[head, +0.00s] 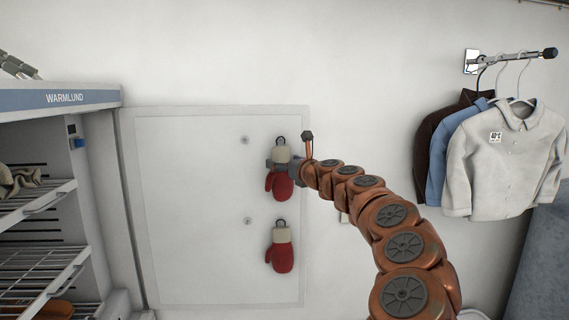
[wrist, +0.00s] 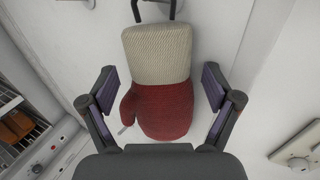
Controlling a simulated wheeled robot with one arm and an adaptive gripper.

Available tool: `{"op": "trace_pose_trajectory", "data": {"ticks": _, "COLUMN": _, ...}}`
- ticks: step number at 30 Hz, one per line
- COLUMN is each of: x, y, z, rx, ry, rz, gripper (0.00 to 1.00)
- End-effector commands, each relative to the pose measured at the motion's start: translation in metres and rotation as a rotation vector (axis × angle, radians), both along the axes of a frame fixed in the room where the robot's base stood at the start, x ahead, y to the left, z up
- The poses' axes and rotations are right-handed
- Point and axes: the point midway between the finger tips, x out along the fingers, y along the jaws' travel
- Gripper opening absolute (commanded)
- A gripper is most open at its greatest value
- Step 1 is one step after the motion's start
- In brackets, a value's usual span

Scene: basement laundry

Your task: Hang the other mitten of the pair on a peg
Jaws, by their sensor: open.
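Two red mittens with beige cuffs and dark loops hang one above the other on a pale wall panel (head: 190,200). The upper mitten (head: 283,187) is partly hidden by my gripper (head: 283,165); the lower mitten (head: 281,256) hangs clear below it. In the wrist view a mitten (wrist: 158,100) is upright between the spread fingers of my gripper (wrist: 158,82), with a gap on each side. Its loop (wrist: 153,12) runs off the top edge, so I cannot tell there what it hangs on. Small pegs (head: 245,140) (head: 248,221) stand to the left of the mittens.
A WARMLUND drying cabinet (head: 62,98) with wire shelves stands open at the left. Shirts (head: 505,160) hang from a rail (head: 520,57) at the right. A wall fitting (wrist: 300,150) shows at lower right in the wrist view. The panel's left part is clear.

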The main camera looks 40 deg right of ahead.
Motion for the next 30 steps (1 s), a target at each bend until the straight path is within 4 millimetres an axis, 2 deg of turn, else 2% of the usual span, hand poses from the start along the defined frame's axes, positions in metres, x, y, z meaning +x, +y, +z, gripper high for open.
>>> {"op": "trace_pose_trajectory", "data": {"ticks": 8, "x": 0.0, "y": 0.0, "z": 0.002, "rx": 0.0, "ry": -0.002, "rz": 0.0, "gripper": 0.91}}
{"op": "trace_pose_trajectory", "data": {"ticks": 13, "x": -0.007, "y": 0.001, "z": 0.002, "rx": -0.001, "ry": -0.003, "rz": -0.001, "gripper": 0.91}}
{"op": "trace_pose_trajectory", "data": {"ticks": 30, "x": -0.075, "y": 0.016, "z": 0.004, "rx": -0.002, "ry": -0.004, "rz": -0.004, "gripper": 0.91}}
